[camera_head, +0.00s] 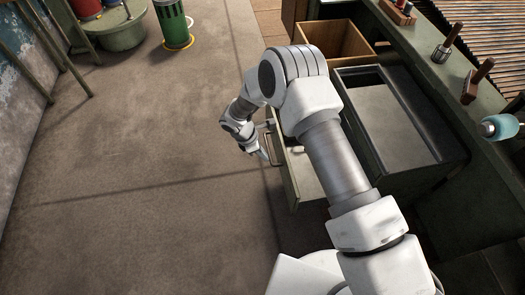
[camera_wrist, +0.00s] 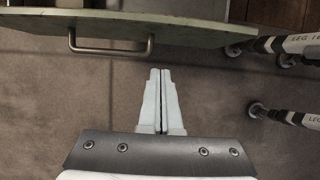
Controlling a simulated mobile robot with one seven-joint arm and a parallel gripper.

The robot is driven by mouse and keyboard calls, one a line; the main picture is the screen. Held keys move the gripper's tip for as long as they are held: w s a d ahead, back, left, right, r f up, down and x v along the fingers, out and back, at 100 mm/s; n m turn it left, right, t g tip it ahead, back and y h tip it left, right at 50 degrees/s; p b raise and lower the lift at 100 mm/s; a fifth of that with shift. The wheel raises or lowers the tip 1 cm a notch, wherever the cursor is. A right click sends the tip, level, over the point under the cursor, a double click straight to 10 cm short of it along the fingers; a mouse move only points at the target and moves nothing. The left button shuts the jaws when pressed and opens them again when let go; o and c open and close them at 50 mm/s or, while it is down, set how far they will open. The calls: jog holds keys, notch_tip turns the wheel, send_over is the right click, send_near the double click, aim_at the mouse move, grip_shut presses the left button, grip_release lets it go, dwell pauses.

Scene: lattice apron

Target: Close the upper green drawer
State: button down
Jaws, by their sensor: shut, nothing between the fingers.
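A green drawer (camera_head: 291,178) stands pulled out from the bench, partly hidden behind my arm in the head view. In the wrist view its green front (camera_wrist: 200,31) crosses the top of the picture, with a dark bar handle (camera_wrist: 110,49) on it. My gripper (camera_wrist: 160,72) is shut and empty, its two pale fingers together and pointing at the drawer front. The tips show a little below the handle's right end; contact cannot be told. In the head view my gripper (camera_head: 264,156) is small, beside the drawer front on its left.
A dark-rimmed grey tray-like recess (camera_head: 385,115) and an open wooden box (camera_head: 335,42) lie right of and behind the drawer. Tools stand on the green bench (camera_head: 425,75). A green bin (camera_head: 174,25) stands at the back. The floor (camera_head: 140,180) to the left is clear.

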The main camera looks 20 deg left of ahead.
aim_at(285, 165)
jog(key=w+d+f+b, duration=0.1)
jog(key=w+d+f, duration=0.2)
jog(key=d+f, duration=0.1)
jog(key=shift+d+f+b, duration=0.15)
jog(key=shift+d+b, duration=0.15)
jog(key=shift+d, duration=0.2)
jog(key=shift+w, duration=0.1)
jog(key=w+d+b, duration=0.1)
jog(key=w+d, duration=0.6)
jog(key=d, duration=0.5)
jog(key=w+d+b, duration=0.1)
jog(key=w+d, duration=0.7)
jog(key=d, duration=0.4)
jog(key=shift+d, duration=0.35)
